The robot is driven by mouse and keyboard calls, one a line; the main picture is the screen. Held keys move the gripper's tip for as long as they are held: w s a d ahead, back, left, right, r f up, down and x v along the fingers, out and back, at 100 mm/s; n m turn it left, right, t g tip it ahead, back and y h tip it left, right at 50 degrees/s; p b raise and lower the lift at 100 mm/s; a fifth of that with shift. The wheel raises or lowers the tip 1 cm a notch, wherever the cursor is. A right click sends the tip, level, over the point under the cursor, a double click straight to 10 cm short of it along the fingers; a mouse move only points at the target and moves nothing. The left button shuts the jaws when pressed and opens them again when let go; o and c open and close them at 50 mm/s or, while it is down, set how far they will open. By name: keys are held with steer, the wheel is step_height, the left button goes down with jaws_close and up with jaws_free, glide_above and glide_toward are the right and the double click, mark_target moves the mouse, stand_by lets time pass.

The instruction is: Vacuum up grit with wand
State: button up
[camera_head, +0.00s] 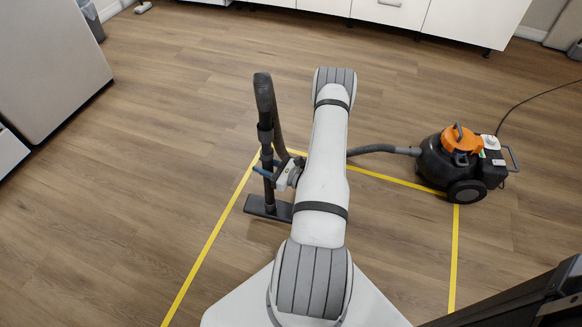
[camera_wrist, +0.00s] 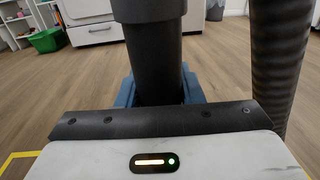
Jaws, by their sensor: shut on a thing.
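The vacuum wand (camera_head: 267,135) is black and stands nearly upright left of my arm in the head view, its flat floor nozzle (camera_head: 262,207) low by the floor. My gripper (camera_head: 268,168) is shut on the wand's tube, with its blue fingers around it. In the wrist view the tube (camera_wrist: 154,55) rises between the blue fingers (camera_wrist: 158,88), and the ribbed hose (camera_wrist: 281,60) hangs to the right. The orange and black vacuum body (camera_head: 462,165) stands on the floor at right, joined by the grey hose (camera_head: 385,149). I cannot make out any grit.
Yellow tape (camera_head: 213,235) marks an area on the wood floor. White cabinets (camera_head: 390,12) line the back, and a grey cabinet (camera_head: 50,65) stands at left. A black cord (camera_head: 530,98) trails from the vacuum. A green bin (camera_wrist: 47,40) shows in the wrist view. Floor at left is clear.

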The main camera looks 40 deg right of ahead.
steer(key=shift+r+p, duration=0.3)
steer(key=shift+r, duration=0.55)
